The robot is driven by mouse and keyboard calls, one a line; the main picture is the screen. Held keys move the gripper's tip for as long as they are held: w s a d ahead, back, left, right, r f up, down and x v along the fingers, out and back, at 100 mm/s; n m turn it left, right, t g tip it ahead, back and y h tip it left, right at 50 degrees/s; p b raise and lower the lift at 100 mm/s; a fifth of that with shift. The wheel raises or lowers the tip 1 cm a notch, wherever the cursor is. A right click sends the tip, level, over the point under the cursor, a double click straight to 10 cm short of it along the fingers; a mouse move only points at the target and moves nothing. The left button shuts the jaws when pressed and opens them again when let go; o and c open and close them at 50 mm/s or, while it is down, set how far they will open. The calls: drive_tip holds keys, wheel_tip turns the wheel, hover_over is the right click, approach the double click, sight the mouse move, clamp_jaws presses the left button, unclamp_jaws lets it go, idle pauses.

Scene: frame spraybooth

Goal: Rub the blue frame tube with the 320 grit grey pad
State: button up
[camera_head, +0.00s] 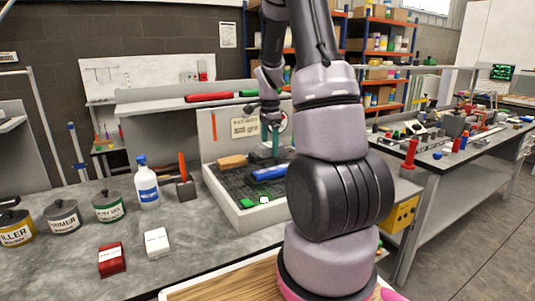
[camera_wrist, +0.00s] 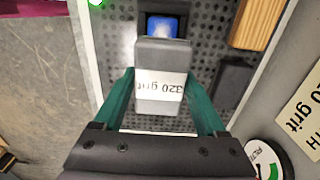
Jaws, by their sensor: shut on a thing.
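My gripper (camera_wrist: 160,76) is shut on the grey pad (camera_wrist: 162,55), its green fingers at the pad's two sides. The pad carries a white "320 grit" label, upside down in the wrist view. The blue frame tube (camera_wrist: 163,27) shows just beyond the pad, partly hidden by it. In the head view the blue tube (camera_head: 270,173) lies in a light-rimmed tray (camera_head: 226,210) with a dark perforated floor. My gripper (camera_head: 274,140) is above the tray behind the tube, and my arm hides part of the tray. I cannot tell whether the pad touches the tube.
A wooden block (camera_head: 232,161) lies in the tray left of the tube. A shelf (camera_head: 170,105) runs behind.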

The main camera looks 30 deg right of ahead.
drive_tip(key=shift+r, duration=0.95)
